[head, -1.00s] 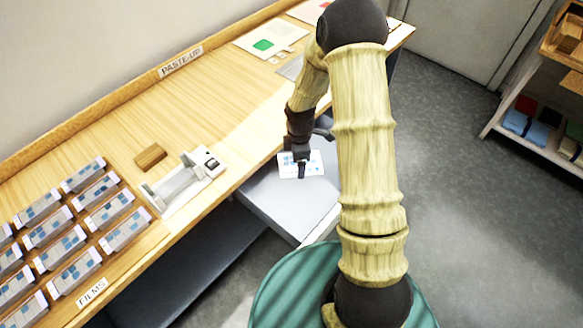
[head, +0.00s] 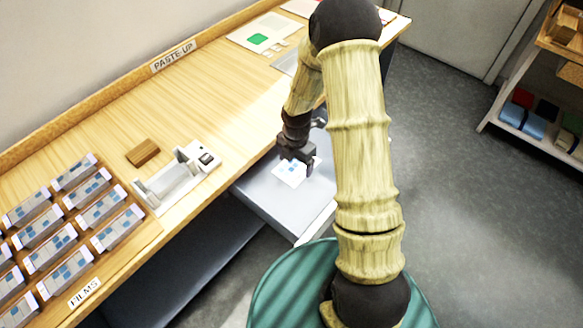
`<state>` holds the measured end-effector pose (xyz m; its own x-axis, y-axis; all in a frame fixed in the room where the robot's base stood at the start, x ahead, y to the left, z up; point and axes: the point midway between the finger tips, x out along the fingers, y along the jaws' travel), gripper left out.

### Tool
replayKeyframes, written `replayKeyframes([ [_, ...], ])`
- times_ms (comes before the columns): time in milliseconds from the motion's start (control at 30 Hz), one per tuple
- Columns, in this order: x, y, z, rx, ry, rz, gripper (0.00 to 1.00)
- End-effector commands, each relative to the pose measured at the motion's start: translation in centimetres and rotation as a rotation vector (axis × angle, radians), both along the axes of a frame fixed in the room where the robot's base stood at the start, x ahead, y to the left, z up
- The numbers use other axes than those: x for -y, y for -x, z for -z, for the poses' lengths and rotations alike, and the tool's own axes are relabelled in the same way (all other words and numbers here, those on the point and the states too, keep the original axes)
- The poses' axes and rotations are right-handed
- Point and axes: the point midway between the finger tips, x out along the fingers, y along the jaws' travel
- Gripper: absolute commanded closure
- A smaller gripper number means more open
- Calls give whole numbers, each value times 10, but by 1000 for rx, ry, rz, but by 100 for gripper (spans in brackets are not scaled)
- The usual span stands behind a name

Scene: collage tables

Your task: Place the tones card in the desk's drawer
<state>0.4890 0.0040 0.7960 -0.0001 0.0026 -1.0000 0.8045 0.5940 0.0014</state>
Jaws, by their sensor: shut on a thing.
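The tones card (head: 291,175), white with blue patches, is at my gripper (head: 301,166), just below its fingers. My gripper is shut on the card's edge and points down over the desk's open drawer (head: 262,196). The drawer is grey and pulled out from under the wooden desk top (head: 220,110). The card lies flat or nearly so over the drawer; I cannot tell whether it touches the drawer's surface. My arm hides the drawer's right part.
A white-grey device (head: 178,178) and a wooden block (head: 143,152) stand on the desk. Several film boxes (head: 75,220) fill its left end. A sheet with a green square (head: 262,38) lies at the back. A shelf (head: 530,125) stands at the right.

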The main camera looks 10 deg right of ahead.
Motion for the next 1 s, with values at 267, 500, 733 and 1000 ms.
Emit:
replayKeyframes([
  [267, 0, 1, 46, -3, 1, 1, 39],
  [500, 0, 0, 49, 0, 0, 1, 39],
  [733, 0, 1, 63, -3, 1, 0, 39],
  [1000, 0, 0, 87, 0, 0, 0, 39],
])
